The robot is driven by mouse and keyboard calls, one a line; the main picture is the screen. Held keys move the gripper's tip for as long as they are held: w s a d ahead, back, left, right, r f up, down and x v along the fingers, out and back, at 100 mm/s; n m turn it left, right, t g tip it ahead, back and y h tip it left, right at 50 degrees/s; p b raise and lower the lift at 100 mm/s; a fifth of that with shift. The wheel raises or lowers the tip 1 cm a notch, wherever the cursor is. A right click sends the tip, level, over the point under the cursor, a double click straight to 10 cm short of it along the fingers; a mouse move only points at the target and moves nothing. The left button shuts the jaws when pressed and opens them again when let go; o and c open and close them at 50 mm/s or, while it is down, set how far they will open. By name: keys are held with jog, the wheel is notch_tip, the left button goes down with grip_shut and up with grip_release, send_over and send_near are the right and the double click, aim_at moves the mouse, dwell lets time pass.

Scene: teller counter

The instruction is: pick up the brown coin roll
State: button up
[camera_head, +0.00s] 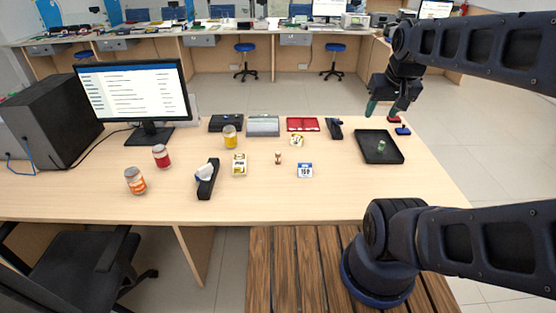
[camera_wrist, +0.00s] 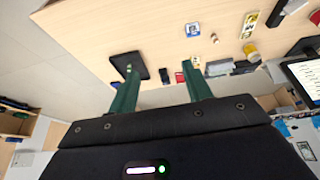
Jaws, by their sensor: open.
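The brown coin roll (camera_head: 278,157) looks like the small brown and white piece standing near the middle of the counter; it also shows small in the wrist view (camera_wrist: 214,38). It is free, with nothing touching it. My gripper (camera_head: 385,108) is raised over the right back part of the counter, above and behind the black tray, well away from the roll. Its two green fingers stand apart with nothing between them in the wrist view (camera_wrist: 160,72).
A date card (camera_head: 305,170), a yellow-labelled box (camera_head: 239,165), a yellow can (camera_head: 230,137) and a black tape dispenser (camera_head: 207,183) stand around the roll. The counter's front right is clear.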

jog(key=n+g, duration=0.5)
jog(key=n, duration=1.6)
send_over(278, 153)
jog(key=f, duration=3.1)
jog(key=shift+d+f, duration=0.3)
jog(key=shift+w+a+f, duration=0.15)
jog(key=shift+a+f, duration=0.1)
jog(key=shift+f, duration=0.3)
notch_tip(278, 153, down, 11)
jog(key=shift+r, duration=0.2)
jog(key=shift+c, duration=0.2)
